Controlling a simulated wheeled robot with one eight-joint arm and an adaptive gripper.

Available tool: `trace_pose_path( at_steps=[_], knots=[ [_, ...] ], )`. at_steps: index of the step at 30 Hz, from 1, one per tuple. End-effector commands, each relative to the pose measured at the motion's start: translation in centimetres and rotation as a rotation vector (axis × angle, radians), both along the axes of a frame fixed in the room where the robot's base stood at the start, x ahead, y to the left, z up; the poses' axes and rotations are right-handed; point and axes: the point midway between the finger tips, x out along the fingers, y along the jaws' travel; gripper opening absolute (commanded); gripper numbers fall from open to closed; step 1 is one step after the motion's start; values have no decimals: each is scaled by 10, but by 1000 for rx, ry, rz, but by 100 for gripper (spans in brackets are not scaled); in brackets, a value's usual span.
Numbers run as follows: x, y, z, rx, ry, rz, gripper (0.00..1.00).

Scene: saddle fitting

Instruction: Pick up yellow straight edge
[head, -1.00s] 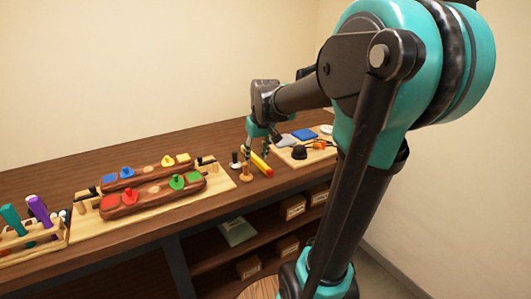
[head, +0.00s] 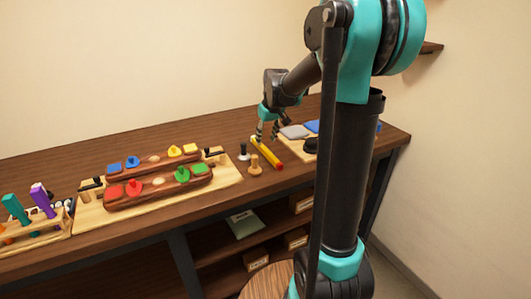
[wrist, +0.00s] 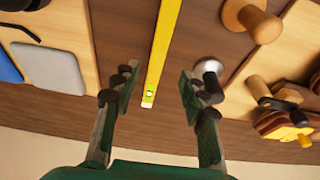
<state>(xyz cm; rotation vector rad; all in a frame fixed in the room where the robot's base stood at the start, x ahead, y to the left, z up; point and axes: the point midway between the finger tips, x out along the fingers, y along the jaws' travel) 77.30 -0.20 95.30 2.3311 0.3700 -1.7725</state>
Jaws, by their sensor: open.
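The yellow straight edge (head: 267,152) lies on the brown workbench, with a red end toward the bench's front edge. In the wrist view the yellow straight edge (wrist: 162,50) runs up from between the fingers and out of the top of the picture. My gripper (head: 268,136) is above its far end. In the wrist view my gripper (wrist: 157,84) is open, with one finger on each side of the straight edge and nothing held. The straight edge sits nearer the left finger.
A dark, silver-based stamp-like piece (wrist: 208,68) stands close to the right finger. A wooden knob (head: 255,165) stands beside the straight edge. A board with red and green blocks (head: 160,190) lies left. Grey and blue flat pieces (head: 294,132) lie right.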

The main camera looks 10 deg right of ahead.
Motion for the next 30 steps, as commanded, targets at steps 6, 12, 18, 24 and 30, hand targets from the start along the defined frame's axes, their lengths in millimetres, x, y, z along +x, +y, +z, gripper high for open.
trace_pose_path(
  at_steps=[6,12,18,24,30],
  knots=[
    [3,0,-13,0,0,0,43],
    [12,-2,-40,0,0,-1,43],
    [16,0,-58,0,0,0,43],
    [16,0,-59,0,0,0,43],
    [16,0,-59,0,0,0,23]
  ],
)
